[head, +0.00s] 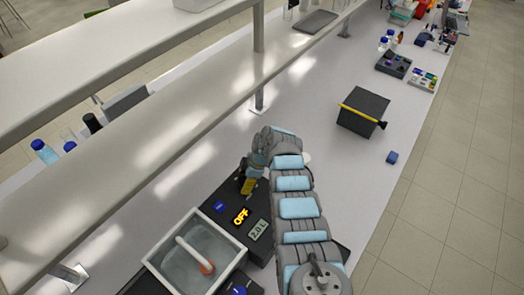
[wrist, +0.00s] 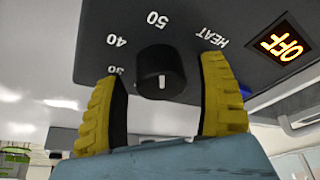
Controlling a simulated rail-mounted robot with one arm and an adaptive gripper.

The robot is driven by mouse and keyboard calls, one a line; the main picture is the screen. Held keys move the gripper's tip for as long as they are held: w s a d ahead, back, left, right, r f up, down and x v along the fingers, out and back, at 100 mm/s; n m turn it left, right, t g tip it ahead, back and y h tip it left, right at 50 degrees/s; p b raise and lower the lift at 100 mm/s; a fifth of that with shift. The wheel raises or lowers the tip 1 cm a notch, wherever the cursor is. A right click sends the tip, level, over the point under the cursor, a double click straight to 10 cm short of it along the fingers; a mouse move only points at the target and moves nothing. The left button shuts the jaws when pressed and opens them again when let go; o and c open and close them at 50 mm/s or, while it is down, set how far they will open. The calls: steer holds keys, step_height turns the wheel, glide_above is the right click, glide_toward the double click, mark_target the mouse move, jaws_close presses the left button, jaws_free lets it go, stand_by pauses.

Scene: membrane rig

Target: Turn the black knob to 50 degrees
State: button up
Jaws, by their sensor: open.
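The black knob (wrist: 160,65) shows in the wrist view on the dark panel, with a white pointer line at the lower part of its face. The printed marks 30, 40, 50 and HEAT run around it, and the line points away from the 50. My gripper (wrist: 162,78) is open, with one yellow finger on each side of the knob and a visible gap to each. In the head view my gripper (head: 248,186) is over the dark control unit (head: 229,193), and the knob is hidden there.
An orange OFF display (head: 240,216) and a 2.0 L display (head: 259,230) are on the unit. A water bath (head: 159,256) stands in front. A shelf (head: 150,140) overhangs the left.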

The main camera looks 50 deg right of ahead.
mark_target(245, 179)
steer(key=shift+s, duration=0.1)
stand_by(0.4)
steer(key=shift+p+v, duration=1)
steer(key=shift+v, duration=0.6)
steer(key=b+v, duration=0.1)
steer(key=v, duration=1.3)
steer(key=shift+b, duration=0.4)
steer(key=shift+d, duration=0.1)
